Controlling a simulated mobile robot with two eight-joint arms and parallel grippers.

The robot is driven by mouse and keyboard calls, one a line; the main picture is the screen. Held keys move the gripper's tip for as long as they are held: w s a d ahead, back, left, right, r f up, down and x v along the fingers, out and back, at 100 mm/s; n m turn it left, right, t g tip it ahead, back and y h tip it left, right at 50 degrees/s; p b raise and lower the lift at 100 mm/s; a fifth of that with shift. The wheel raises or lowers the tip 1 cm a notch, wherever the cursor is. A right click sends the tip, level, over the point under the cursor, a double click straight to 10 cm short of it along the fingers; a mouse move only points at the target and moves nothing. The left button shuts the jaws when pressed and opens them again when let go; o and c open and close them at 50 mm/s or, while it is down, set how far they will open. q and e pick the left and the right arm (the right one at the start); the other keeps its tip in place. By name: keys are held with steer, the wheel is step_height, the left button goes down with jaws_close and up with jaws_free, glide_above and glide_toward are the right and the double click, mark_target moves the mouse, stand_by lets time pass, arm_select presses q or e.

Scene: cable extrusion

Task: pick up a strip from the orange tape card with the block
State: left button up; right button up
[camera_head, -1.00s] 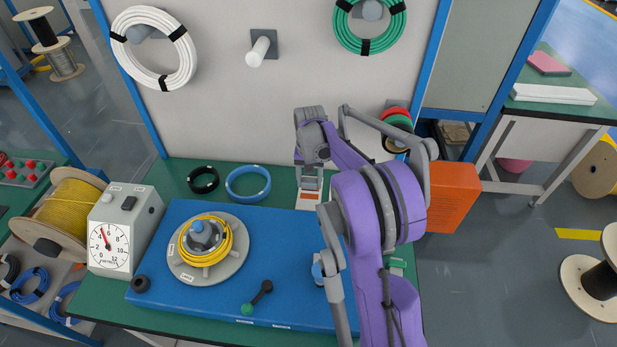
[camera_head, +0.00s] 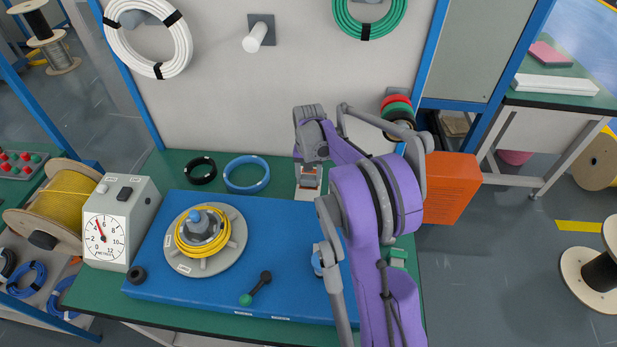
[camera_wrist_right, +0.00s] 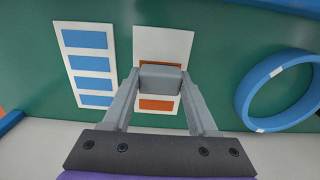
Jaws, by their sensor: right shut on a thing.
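The orange tape card (camera_wrist_right: 177,42) is a white card with orange strips, lying on the green table in the right wrist view. It also shows under my right gripper in the head view (camera_head: 308,194). My right gripper (camera_wrist_right: 160,80) is shut on a grey block (camera_wrist_right: 160,78). The block is over the card and hides its middle. One orange strip (camera_wrist_right: 156,104) shows below the block, and a thin orange edge shows above it. I cannot tell whether the block touches the card. In the head view my right gripper (camera_head: 309,178) is above the card. My left gripper is not in view.
A card with blue strips (camera_wrist_right: 64,34) lies beside the orange one. A blue ring (camera_head: 229,183) and a black ring (camera_head: 192,180) lie left of the card. A blue board (camera_head: 180,291) carries a round fixture with yellow cable (camera_head: 183,244). The wall panel (camera_head: 240,110) rises behind.

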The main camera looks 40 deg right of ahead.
steer(key=shift+f+b, duration=0.5)
steer(key=shift+f, duration=0.2)
stand_by(1.0)
steer(key=shift+r, duration=0.15)
steer(key=shift+r+p, duration=2.5)
steer(key=shift+r, duration=1.45)
steer(key=shift+s+f, duration=0.1)
